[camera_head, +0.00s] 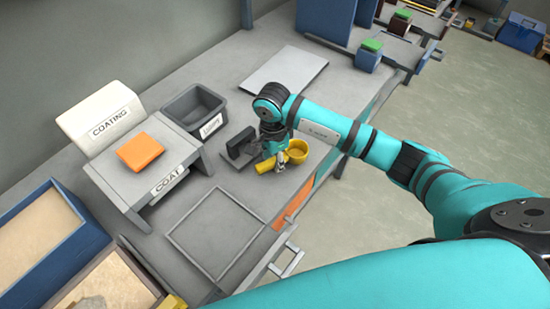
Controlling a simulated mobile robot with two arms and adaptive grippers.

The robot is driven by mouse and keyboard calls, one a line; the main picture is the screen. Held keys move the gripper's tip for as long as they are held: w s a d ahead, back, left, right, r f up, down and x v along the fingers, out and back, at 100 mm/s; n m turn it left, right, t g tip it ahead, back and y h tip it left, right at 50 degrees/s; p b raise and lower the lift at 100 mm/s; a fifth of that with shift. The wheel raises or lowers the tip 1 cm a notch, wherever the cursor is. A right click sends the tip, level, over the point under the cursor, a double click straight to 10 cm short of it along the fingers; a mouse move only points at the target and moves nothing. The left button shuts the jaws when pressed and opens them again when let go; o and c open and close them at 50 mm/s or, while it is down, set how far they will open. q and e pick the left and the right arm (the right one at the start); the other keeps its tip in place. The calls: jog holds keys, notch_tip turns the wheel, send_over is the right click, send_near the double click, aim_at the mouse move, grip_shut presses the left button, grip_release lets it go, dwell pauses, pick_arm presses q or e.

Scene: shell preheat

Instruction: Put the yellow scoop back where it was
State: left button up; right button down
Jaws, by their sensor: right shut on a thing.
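The yellow scoop (297,151) is near the front edge of the grey bench, with its round cup to the right and its handle pointing left. My right gripper (281,165) reaches down from above and is shut on the scoop's handle. The gripper hides part of the handle, and I cannot tell if the scoop touches the bench. A dark grey stand (241,144) with a flat base is just left of the gripper. My left gripper is not in view.
A grey bin (194,103) and a COAT stand (187,153) bearing an orange block (140,151) are to the left. An empty square frame (176,237) lies in front. A flat grey plate (284,79) lies behind. Sand-filled trays are at lower left.

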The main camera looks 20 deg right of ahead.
aim_at(274, 158)
jog(key=shift+f, duration=0.1)
jog(key=c, duration=1.2)
grip_release()
jog(key=shift+r, duration=0.2)
jog(key=shift+w+r, duration=0.1)
jog(key=shift+r, duration=0.25)
notch_tip(274, 158, up, 11)
jog(key=shift+w+a+r+b, duration=0.1)
jog(key=shift+b, duration=0.75)
